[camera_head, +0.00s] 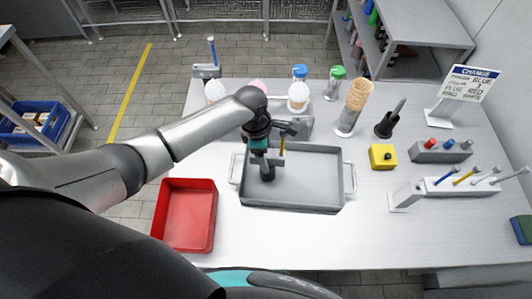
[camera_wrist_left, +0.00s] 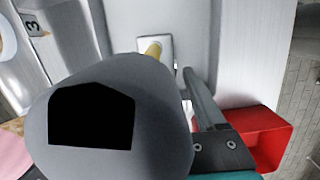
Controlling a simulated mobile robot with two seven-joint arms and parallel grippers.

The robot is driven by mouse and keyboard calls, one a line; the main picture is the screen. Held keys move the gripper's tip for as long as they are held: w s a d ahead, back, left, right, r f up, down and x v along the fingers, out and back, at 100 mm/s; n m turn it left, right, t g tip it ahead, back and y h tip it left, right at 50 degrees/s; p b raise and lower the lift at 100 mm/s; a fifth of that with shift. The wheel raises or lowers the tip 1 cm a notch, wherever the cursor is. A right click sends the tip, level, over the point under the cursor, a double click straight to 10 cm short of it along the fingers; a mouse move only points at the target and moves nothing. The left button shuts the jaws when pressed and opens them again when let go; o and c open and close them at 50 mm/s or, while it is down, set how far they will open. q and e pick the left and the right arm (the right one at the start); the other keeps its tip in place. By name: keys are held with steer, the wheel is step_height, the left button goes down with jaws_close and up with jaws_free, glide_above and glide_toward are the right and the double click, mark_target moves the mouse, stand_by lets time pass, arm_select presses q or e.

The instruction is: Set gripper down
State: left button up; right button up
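My left gripper (camera_head: 268,178) points down over the left part of a grey tray (camera_head: 315,207) with side handles; whether its fingers touch the tray is unclear. Beside it stands a thin yellow-handled tool (camera_head: 283,145), with a grey piece near its top; I cannot tell whether it is held. In the left wrist view a yellow peg (camera_wrist_left: 153,49) shows on a pale plate, and one dark finger (camera_wrist_left: 205,105) is visible. A large grey rounded body hides the rest of the grip. My right gripper is not in view.
A red bin (camera_head: 185,215) stands left of the tray. On the right are a yellow button box (camera_head: 383,156) and a tool rack (camera_head: 460,185).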

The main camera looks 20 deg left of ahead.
arm_select(q)
steer(key=shift+r, duration=0.1)
step_height(320, 180, up, 12)
steer(key=a+p, duration=0.1)
steer(key=p, duration=0.1)
steer(key=shift+s+a, duration=0.2)
steer(key=shift+a, duration=0.2)
steer(key=shift+d, duration=0.1)
